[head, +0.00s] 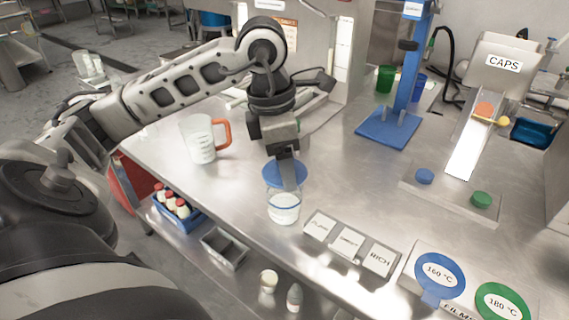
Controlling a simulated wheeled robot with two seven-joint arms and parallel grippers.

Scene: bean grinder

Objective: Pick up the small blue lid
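A flat blue disc (271,174), which looks like a lid, is under my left gripper (287,168), at or just above the mouth of a clear jar (284,208). The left fingertips overlap the disc from above. Whether they grip it or only stand in front of it cannot be told. A smaller round blue cap (424,176) lies on the grey plate below the CAPS dispenser, right of the gripper and apart from it. My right gripper is not in view.
A measuring jug (203,139) with an orange handle stands to the left. A blue press stand (388,129) is behind right. A green cap (481,200) lies near the blue cap. Labelled buttons (349,243) line the front. Bare counter lies between jar and cap plate.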

